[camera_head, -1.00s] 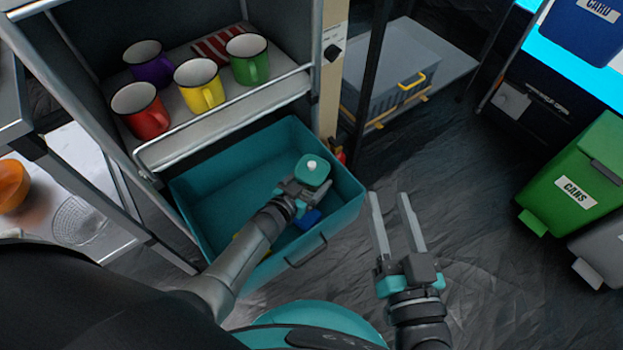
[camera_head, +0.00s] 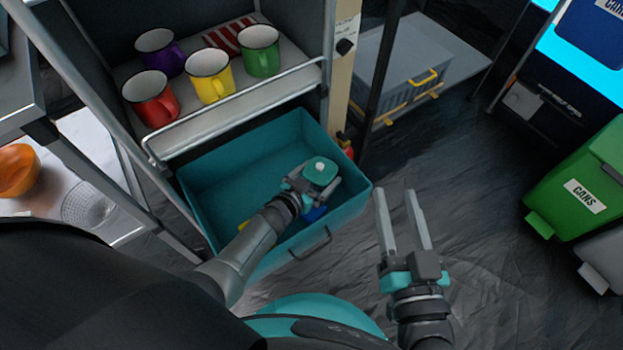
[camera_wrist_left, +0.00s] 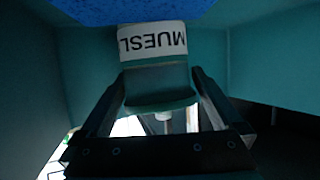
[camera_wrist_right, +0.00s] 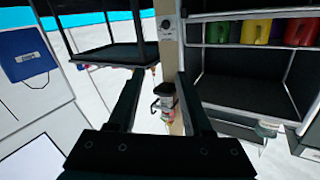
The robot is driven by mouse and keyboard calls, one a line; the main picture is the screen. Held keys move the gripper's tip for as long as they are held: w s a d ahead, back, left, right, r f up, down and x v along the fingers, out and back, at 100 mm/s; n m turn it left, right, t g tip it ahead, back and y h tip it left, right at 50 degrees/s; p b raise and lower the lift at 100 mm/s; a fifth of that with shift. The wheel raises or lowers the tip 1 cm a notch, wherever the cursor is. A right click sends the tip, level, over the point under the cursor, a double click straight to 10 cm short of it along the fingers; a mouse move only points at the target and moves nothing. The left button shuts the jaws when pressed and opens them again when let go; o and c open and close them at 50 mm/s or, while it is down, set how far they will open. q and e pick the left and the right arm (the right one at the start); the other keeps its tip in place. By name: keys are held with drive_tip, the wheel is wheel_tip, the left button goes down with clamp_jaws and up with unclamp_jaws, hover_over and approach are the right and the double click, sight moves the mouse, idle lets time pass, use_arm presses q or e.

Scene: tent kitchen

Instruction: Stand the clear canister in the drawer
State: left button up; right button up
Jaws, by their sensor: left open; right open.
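The clear canister has a teal lid with a white knob (camera_head: 320,172) and is inside the teal drawer (camera_head: 350,190), near its front right. In the left wrist view its MUESL label (camera_wrist_left: 152,40) reads upside down and its body looks teal through the clear wall. My left gripper (camera_head: 302,180) reaches into the drawer with its open fingers on either side of the canister near the lid; I cannot tell whether they touch it. A blue thing (camera_head: 314,214) lies beside or under the canister; its base is hidden. My right gripper (camera_head: 402,222) is open and empty, right of the drawer.
Red (camera_head: 150,98), yellow (camera_head: 209,76), purple (camera_head: 160,52) and green (camera_head: 259,50) mugs stand on the shelf above the drawer. A yellow thing (camera_head: 243,227) shows beside my left arm. A grey crate (camera_head: 400,72) stands behind. The drawer's back left is free.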

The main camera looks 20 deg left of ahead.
sight(314, 177)
use_arm(q)
drive_tip(key=shift+r, duration=0.6)
drive_tip(key=shift+s+a+r+p, duration=0.1)
drive_tip(key=shift+s+p, duration=0.2)
drive_tip(key=shift+p+v, duration=0.55)
drive_tip(key=shift+v, duration=0.4)
drive_tip(key=shift+s+a+r+p, duration=0.2)
drive_tip(key=shift+s+p, duration=0.1)
drive_tip(key=shift+s, duration=0.15)
drive_tip(key=shift+p+v, duration=0.45)
drive_tip(key=shift+v, duration=0.35)
drive_tip(key=p+v, duration=0.1)
drive_tip(key=v, duration=0.1)
drive_tip(key=shift+s+r, duration=0.15)
drive_tip(key=shift+s, duration=0.2)
drive_tip(key=shift+p+v, duration=1.2)
drive_tip(key=shift+v, duration=0.75)
use_arm(e)
drive_tip(key=s+d+f+g+h, duration=0.1)
drive_tip(key=s+d+g+h, duration=0.1)
drive_tip(key=d+g, duration=0.3)
drive_tip(key=s+d+f+g+h, duration=0.1)
drive_tip(key=s+d+g+h, duration=0.1)
drive_tip(key=d+g, duration=0.4)
drive_tip(key=shift+s+f+h, duration=0.25)
drive_tip(key=shift+s+h, duration=0.15)
drive_tip(key=shift+h, duration=0.4)
